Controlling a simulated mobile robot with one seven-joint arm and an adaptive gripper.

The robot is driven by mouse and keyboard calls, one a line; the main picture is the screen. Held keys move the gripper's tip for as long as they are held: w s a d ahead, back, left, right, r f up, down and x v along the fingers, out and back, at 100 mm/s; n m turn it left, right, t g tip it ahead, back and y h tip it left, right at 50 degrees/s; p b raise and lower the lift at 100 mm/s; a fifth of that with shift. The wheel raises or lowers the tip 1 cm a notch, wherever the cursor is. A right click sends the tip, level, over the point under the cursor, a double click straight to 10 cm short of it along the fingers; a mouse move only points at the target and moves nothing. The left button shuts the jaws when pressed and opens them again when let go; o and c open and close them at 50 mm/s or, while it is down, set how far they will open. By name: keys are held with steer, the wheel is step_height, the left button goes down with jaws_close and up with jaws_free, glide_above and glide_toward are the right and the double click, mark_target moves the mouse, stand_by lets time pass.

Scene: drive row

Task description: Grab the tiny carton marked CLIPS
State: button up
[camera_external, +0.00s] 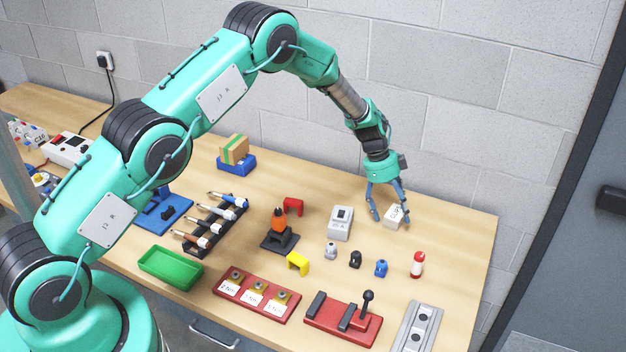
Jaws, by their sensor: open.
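The tiny carton marked CLIPS (393,217) is a small pale box with dark lettering on its top. It stands on the wooden bench toward the right back. My gripper (390,219) is open, with its blue-grey fingers pointing down at the carton. One finger is at the carton's left and the other overlaps its right part in the picture. I cannot tell whether the fingers touch it. Part of the carton's right side is hidden by a finger.
A grey switch box (340,223) stands just left of the carton. A red-and-white bottle (417,264) and small blue (381,268) and black (355,259) pieces stand in front. The bench's right edge is near; the bench behind the carton is clear up to the block wall.

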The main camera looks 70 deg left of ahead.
mark_target(394, 211)
steer(key=c, duration=1.5)
steer(key=shift+r, duration=0.15)
steer(key=shift+r+b, duration=0.35)
steer(key=shift+r, duration=4.55)
